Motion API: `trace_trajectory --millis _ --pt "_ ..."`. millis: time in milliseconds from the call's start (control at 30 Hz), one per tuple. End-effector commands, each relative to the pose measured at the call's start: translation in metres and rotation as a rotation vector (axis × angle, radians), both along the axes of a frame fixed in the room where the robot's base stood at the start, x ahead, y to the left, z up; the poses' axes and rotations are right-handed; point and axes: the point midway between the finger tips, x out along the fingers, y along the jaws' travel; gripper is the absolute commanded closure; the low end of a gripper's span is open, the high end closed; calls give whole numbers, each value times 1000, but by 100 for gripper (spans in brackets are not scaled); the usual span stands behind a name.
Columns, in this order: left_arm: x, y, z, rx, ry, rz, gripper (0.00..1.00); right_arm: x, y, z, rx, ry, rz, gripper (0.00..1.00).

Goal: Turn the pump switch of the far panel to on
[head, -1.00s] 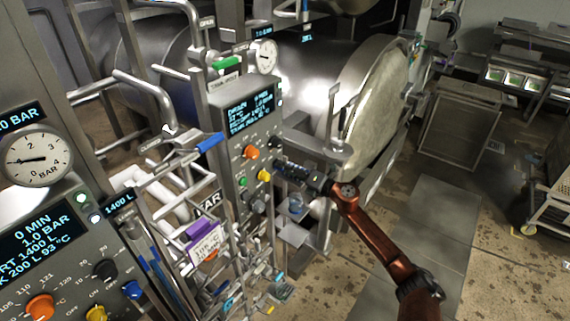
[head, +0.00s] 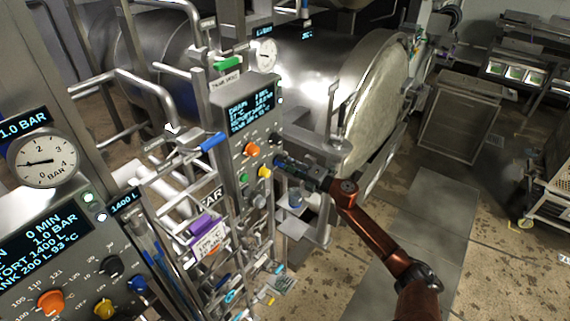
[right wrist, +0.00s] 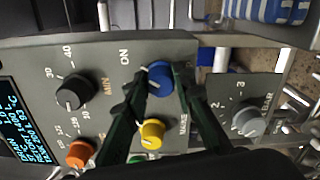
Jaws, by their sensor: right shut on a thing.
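The far panel (head: 240,125) is a grey upright box with a lit screen and coloured knobs. Its blue knob (right wrist: 160,78) sits beside an "ON" marking in the right wrist view; I take it as the pump switch. My right gripper (head: 279,161) reaches the panel's right edge from the right. In the right wrist view my right gripper (right wrist: 160,82) has one dark finger on each side of the blue knob and is shut on it. Which way the knob points is unclear. In the head view the gripper hides the knob. My left gripper is out of view.
Close around are a yellow knob (right wrist: 152,132), a black knob (right wrist: 74,92) and an orange knob (right wrist: 80,153). A grey knob (right wrist: 248,121) is on a smaller plate. The near panel (head: 70,265) stands at lower left.

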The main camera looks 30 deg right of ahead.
Motion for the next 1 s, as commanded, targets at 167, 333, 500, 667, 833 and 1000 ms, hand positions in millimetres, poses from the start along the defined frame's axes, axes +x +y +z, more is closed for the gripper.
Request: trace_trajectory --millis 167,333,500,667,833,1000 --pt "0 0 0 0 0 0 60 0 -2 0 1 -1 -4 73" --pt "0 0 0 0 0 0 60 0 -1 0 0 0 -2 61" --pt "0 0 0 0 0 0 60 0 0 0 0 0 0 59" --pt "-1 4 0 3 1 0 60 -1 -1 0 0 0 0 59" --pt "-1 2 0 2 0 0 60 -17 -8 -1 -2 2 -2 59" --pt "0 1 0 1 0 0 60 -49 -21 -2 0 4 -3 59"
